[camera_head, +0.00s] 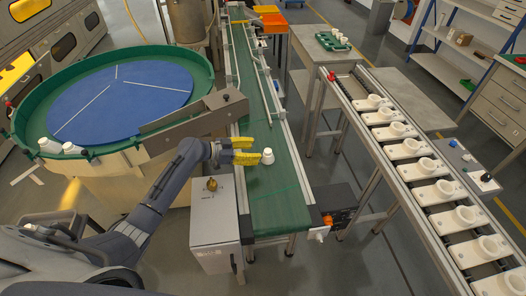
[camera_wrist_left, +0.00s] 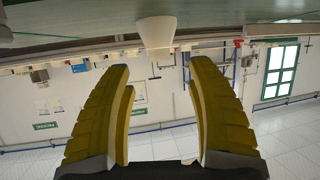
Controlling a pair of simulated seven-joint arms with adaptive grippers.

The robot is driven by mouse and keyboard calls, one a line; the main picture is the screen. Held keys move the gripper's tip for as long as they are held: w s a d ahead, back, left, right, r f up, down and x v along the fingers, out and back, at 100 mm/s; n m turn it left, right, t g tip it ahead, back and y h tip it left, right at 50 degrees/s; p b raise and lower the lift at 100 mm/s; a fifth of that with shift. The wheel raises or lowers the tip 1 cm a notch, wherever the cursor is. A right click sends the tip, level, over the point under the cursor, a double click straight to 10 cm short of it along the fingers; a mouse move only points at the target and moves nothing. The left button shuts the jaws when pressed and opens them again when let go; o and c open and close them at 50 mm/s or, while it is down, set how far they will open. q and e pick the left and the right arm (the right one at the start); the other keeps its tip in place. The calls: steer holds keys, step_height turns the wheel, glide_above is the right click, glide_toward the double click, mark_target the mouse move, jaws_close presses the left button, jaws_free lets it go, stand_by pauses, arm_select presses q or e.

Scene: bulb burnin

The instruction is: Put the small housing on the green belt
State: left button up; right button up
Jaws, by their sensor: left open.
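A small white housing (camera_head: 267,156) stands upright on the green belt (camera_head: 280,205), toward its near end. In the left wrist view, which is upside down, the housing (camera_wrist_left: 157,32) hangs from the belt surface (camera_wrist_left: 240,12), in line with the gap between my fingers. My left gripper (camera_head: 247,150) has yellow fingers and reaches over the belt's left edge. It is open and empty, with its fingertips (camera_wrist_left: 160,65) just short of the housing. My right gripper is not in view.
More white housings (camera_head: 50,145) sit at the near rim of the green round feeder (camera_head: 28,110) on the left. A row of white sockets on plates (camera_head: 424,163) runs along the right conveyor. A grey control box (camera_head: 214,222) stands beside the belt. The belt's near end is bare.

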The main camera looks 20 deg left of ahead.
arm_select(q)
steer(key=shift+v, duration=2.65)
